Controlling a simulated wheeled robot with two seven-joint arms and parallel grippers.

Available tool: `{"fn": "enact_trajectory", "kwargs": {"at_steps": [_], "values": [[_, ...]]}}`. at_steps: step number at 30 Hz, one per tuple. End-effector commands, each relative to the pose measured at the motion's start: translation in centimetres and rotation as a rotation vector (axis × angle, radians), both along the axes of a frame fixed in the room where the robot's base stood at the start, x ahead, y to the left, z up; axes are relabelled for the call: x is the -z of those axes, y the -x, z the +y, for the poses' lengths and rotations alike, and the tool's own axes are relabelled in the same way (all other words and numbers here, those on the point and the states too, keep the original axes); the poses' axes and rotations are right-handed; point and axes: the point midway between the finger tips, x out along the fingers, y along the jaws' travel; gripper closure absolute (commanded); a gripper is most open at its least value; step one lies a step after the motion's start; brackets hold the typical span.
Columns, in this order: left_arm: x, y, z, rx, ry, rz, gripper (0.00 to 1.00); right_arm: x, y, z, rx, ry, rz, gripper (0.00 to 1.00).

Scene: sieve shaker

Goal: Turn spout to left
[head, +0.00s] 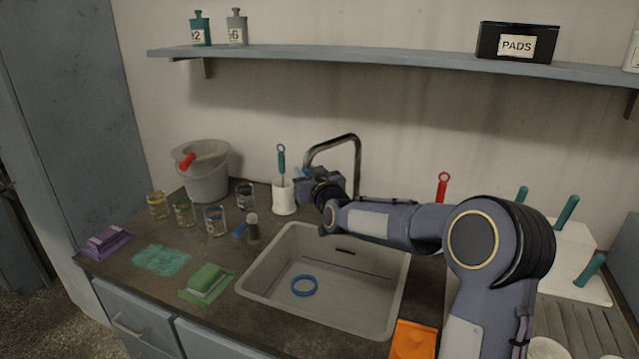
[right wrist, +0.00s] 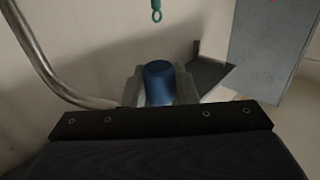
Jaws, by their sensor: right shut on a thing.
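The metal spout (head: 335,141) rises behind the sink in the head view and arches to the left, down to my right gripper (head: 304,178). In the right wrist view the bent tube of the spout (right wrist: 38,58) runs down from the upper left towards the jaws. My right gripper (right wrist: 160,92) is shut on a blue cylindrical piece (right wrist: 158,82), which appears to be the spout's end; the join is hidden. The gripper is above the sink's back left corner. My left gripper is not in view.
The sink (head: 262,290) holds a blue ring (head: 304,286). A white holder (head: 284,200) with a teal-handled brush (head: 281,160) stands just left of my right gripper. Several glass jars and a grey bucket (head: 205,175) stand farther left. A shelf (head: 400,60) runs above.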

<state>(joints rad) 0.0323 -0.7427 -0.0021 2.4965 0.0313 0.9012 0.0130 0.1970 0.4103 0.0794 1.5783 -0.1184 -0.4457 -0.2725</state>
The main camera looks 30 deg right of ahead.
Motion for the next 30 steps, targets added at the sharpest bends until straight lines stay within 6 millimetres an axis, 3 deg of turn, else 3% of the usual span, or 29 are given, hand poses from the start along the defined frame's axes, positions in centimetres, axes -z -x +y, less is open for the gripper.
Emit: {"fn": "enact_trajectory", "kwargs": {"at_steps": [9,23,24,28,30], "values": [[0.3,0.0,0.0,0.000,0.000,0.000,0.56,0.1,-2.4,0.8,-0.005,0.000,0.002,1.00],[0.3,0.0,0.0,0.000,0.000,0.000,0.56,0.0,-2.7,0.8,-0.004,-0.001,0.001,1.00],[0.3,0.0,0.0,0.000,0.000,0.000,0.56,0.0,-2.7,0.8,-0.004,-0.001,0.001,0.73],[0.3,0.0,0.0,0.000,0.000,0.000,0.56,0.0,-2.7,0.8,-0.003,-0.001,0.001,0.56],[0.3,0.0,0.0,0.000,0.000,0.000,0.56,0.0,-2.7,0.8,-0.003,-0.001,0.001,0.54]]}}
